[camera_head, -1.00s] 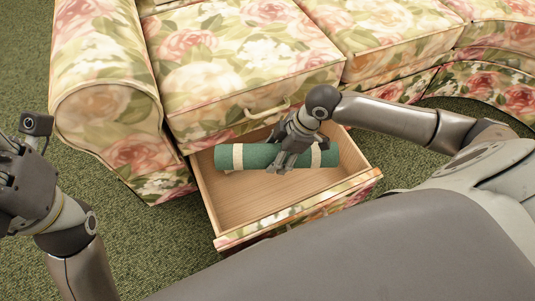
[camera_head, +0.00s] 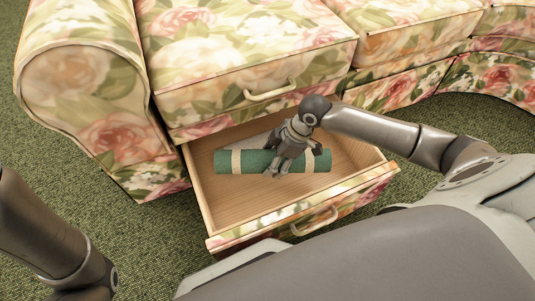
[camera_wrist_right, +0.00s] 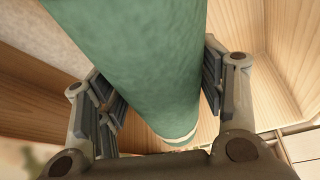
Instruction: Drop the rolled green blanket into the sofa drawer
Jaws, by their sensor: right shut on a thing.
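The rolled green blanket (camera_head: 228,162) has pale bands around it and lies crosswise over the open sofa drawer (camera_head: 238,205), within its walls in the head view. My right gripper (camera_head: 278,168) is shut on the middle of the roll from above. In the right wrist view the blanket (camera_wrist_right: 150,60) runs between the two fingers (camera_wrist_right: 160,95), with wooden drawer walls around it. I cannot tell whether the roll touches the drawer's floor. My left arm shows at the lower left, but its gripper is out of view.
The floral sofa (camera_head: 240,50) stands behind the drawer, with a pale handle (camera_head: 270,91) on the seat front above it. The drawer front has its own handle (camera_head: 314,221). Green carpet (camera_head: 150,235) is clear on the left.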

